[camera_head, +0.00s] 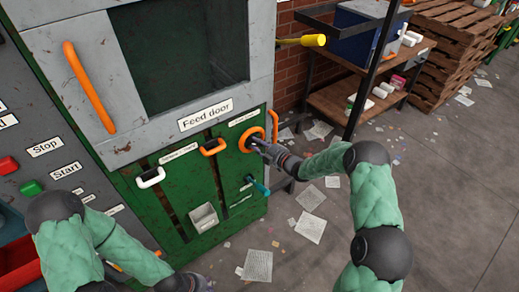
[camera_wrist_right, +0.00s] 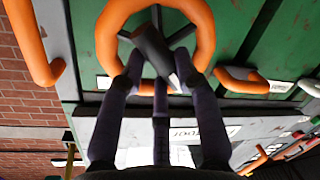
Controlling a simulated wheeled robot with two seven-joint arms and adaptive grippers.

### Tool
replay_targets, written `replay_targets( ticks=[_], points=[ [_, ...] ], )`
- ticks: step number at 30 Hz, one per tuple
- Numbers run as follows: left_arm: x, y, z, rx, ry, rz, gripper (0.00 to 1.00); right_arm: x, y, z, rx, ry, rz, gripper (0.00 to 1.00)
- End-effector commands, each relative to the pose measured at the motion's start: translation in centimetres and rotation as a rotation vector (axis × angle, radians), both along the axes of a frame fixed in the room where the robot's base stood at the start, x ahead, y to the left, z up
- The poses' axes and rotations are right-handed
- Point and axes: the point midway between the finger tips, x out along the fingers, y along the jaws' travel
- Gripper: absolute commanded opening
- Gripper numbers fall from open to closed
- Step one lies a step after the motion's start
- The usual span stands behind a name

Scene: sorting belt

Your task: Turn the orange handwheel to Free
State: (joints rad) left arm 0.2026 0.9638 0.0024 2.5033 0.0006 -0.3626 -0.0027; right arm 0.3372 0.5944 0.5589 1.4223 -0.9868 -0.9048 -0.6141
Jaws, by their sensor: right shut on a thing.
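The orange handwheel (camera_head: 242,141) is on the green front of the machine, below the feed door. In the right wrist view its orange ring (camera_wrist_right: 205,40) surrounds dark spokes and a thick dark grey hub or grip (camera_wrist_right: 151,48). My right gripper (camera_head: 262,146) reaches it from the right. In the wrist view the right gripper's fingers (camera_wrist_right: 160,72) are shut around that dark centre part, inside the ring. The small label above the wheel is too small to read. My left gripper (camera_head: 187,283) is at the bottom edge, cut off, away from the wheel.
An orange loop handle (camera_head: 273,126) sits just right of the wheel, an orange handle (camera_head: 212,147) and a white one (camera_head: 150,177) to its left. A teal lever (camera_head: 258,186) is below. A yellow-ended lever (camera_head: 313,40) juts out above. Papers litter the floor at right.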

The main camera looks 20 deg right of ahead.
Motion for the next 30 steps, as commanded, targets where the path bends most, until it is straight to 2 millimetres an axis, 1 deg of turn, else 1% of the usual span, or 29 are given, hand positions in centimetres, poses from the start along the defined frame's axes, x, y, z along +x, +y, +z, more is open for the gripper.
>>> replay_targets(
  ticks=[1, 18, 24, 30],
  points=[
    [0.0, 0.0, -1.1, 0.000, 0.000, 0.000, 0.00, 0.0, 0.1, -0.3, -0.042, -0.017, 0.001, 0.00],
    [0.0, 0.0, -8.6, 0.000, 0.000, 0.000, 0.00, -0.2, 0.7, -0.4, -0.524, -0.192, 0.001, 0.00],
    [0.0, 0.0, -10.3, 0.000, 0.000, 0.000, 0.00, -0.3, 0.8, -0.3, -0.642, -0.234, 0.001, 0.00],
    [0.0, 0.0, -11.1, 0.000, 0.000, 0.000, 0.00, -0.3, 0.8, -0.2, -0.714, -0.259, 0.000, 0.00]
  ],
)
